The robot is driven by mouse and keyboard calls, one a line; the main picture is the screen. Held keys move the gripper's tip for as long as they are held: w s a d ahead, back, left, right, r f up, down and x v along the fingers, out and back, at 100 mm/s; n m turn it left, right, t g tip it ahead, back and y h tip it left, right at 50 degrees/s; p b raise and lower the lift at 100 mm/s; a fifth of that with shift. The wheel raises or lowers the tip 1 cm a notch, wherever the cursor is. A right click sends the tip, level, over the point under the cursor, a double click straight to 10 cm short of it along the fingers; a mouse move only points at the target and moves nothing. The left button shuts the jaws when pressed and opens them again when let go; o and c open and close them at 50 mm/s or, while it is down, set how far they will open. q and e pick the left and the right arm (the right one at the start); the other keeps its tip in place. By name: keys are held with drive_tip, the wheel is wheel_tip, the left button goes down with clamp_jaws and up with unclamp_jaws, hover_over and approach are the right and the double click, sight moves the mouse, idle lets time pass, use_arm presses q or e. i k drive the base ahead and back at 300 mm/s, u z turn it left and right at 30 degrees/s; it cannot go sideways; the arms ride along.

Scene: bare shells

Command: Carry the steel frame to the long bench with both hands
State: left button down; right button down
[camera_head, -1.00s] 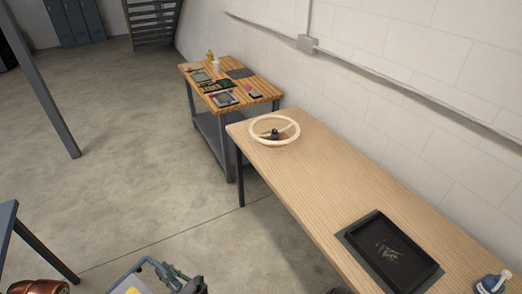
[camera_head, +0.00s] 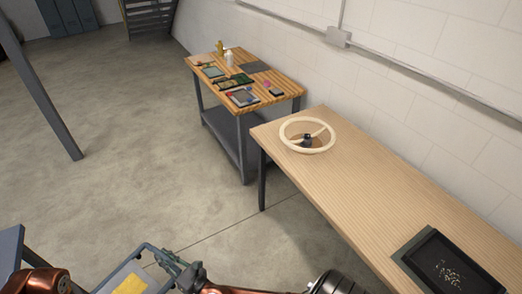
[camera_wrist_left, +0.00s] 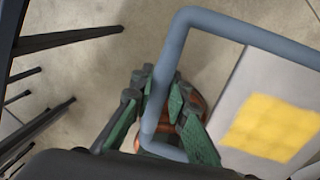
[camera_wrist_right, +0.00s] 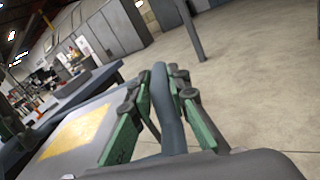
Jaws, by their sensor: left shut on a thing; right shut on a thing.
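The steel frame (camera_head: 147,247) is a blue-grey tube loop around a pale panel with a yellow patch. Only part of it shows at the bottom of the head view. My right gripper (camera_head: 180,268) is shut on its right-hand tube; the right wrist view shows the tube (camera_wrist_right: 168,118) between the green fingers. My left gripper (camera_wrist_left: 160,88) is shut on another tube of the frame (camera_wrist_left: 205,22) in the left wrist view; its fingers are out of the head view. The long bench (camera_head: 365,195) has a light wooden top and stands to the right, apart from the frame.
On the long bench are a cream wheel-like ring (camera_head: 290,136) at the far end and a black tray (camera_head: 408,252) nearer. A smaller workbench (camera_head: 284,88) with tools stands beyond. A dark post (camera_head: 40,85) rises at left. Open concrete floor (camera_head: 130,150) lies between.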

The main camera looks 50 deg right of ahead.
sight(364, 197)
drive_tip(key=i, duration=1.95)
drive_tip(key=z, duration=3.9)
drive_tip(key=i, duration=1.1)
